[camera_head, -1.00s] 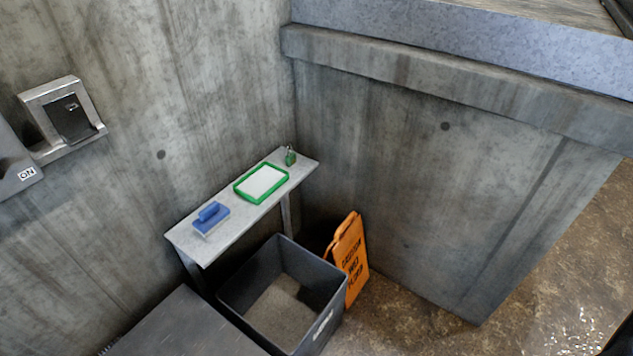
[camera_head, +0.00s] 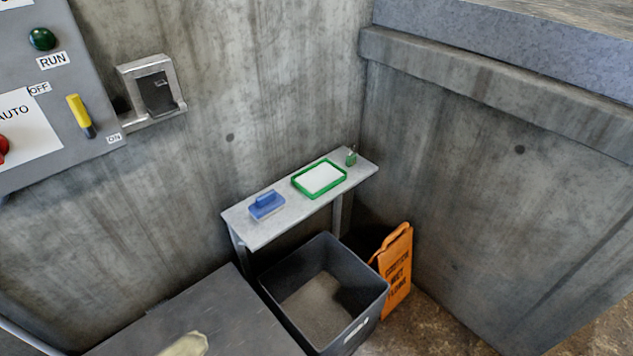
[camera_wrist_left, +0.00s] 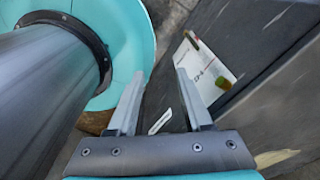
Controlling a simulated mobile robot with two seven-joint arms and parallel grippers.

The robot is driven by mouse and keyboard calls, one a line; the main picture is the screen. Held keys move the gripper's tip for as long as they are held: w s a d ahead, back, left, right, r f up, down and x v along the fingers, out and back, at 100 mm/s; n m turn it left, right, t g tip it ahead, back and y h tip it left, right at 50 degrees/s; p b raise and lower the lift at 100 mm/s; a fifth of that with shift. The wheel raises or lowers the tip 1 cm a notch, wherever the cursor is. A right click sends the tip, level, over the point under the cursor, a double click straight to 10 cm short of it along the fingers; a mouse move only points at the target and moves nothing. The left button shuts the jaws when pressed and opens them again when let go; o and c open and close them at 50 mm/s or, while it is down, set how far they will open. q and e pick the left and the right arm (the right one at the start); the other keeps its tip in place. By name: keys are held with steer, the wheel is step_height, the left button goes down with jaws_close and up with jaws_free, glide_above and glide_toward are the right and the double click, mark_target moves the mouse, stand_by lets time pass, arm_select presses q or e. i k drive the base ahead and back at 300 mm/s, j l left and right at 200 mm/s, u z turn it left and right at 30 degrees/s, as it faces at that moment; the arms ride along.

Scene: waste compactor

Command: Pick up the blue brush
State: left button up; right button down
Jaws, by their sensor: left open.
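The blue brush (camera_head: 266,206) lies on the left part of a narrow grey shelf (camera_head: 243,231) against the concrete wall in the head view. It has a raised blue grip on a flat blue block. My left gripper (camera_wrist_left: 155,82) shows in the left wrist view with its two fingers apart and nothing between them. The brush is not seen in that view, and the gripper is not seen in the head view, so it is away from the brush. My right gripper is in neither view.
A green-rimmed tray (camera_head: 297,187) and a small green item (camera_head: 351,157) share the shelf. Below stand an open grey bin (camera_head: 372,310), an orange caution sign (camera_head: 397,268) and a dark flat-topped block (camera_head: 225,315). A control panel (camera_head: 75,55) hangs at the left.

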mark_target(267, 204)
steer(key=i+l, duration=0.15)
steer(key=l, duration=0.25)
steer(key=i+l, duration=0.2)
steer(key=l, duration=0.2)
steer(key=i+l, duration=0.15)
steer(key=l, duration=0.2)
